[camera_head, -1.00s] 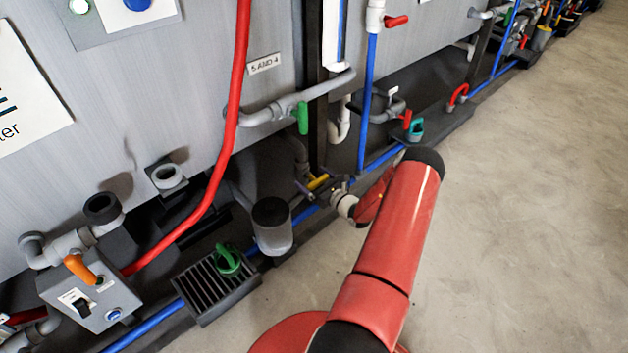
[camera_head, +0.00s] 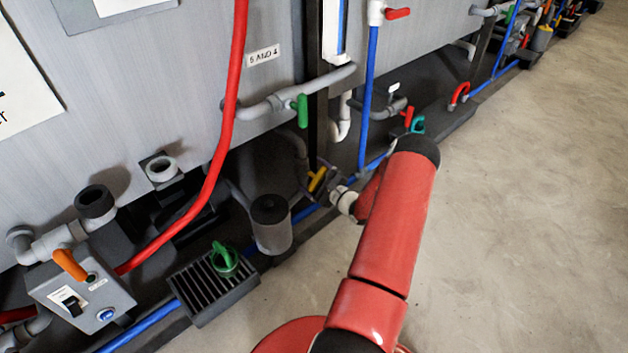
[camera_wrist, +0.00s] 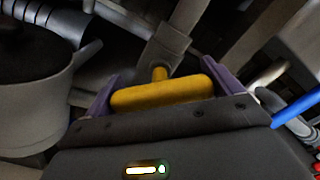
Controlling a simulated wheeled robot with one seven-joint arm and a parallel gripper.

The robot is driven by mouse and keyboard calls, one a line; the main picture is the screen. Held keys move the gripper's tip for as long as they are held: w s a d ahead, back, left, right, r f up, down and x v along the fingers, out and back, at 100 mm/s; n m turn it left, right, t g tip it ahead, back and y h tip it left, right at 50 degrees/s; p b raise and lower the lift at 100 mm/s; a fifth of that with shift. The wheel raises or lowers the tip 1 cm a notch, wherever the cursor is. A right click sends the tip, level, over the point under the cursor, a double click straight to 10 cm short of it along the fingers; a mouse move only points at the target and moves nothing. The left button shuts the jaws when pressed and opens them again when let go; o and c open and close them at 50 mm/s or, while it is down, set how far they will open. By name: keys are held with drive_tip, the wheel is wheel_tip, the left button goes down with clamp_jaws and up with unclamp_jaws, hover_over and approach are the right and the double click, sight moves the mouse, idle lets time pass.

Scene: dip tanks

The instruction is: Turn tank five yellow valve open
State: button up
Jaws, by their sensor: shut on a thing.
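The yellow valve handle (camera_head: 317,180) is low at the tank's foot, beside the dark upright post in the head view. In the wrist view the yellow handle (camera_wrist: 162,93) lies crosswise between the two purple fingers, its stem running up to a grey pipe fitting (camera_wrist: 168,45). My gripper (camera_wrist: 158,95) is shut on this handle, one finger at each end of it. In the head view my gripper (camera_head: 318,184) is small and partly hidden by my wrist.
A grey cylindrical pot (camera_head: 271,228) stands left of the valve, with a slatted drain box (camera_head: 212,285) in front. A green valve handle (camera_head: 302,111) sits above. A red hose (camera_head: 223,140) hangs down the tank. The floor (camera_head: 520,210) at right is clear.

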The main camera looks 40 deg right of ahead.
sight(320, 182)
drive_tip(key=n+b, duration=0.5)
drive_tip(key=n, duration=0.1)
drive_tip(key=shift+f, duration=0.2)
drive_tip(key=shift+r+n+b, duration=0.1)
drive_tip(key=shift+n+b, duration=0.7)
drive_tip(key=shift+n, duration=1.2)
drive_tip(key=o, duration=0.7)
drive_tip(key=shift+s, duration=0.1)
drive_tip(key=s, duration=0.7)
drive_tip(key=shift+s+d+p, duration=0.3)
drive_tip(key=shift+s, duration=0.05)
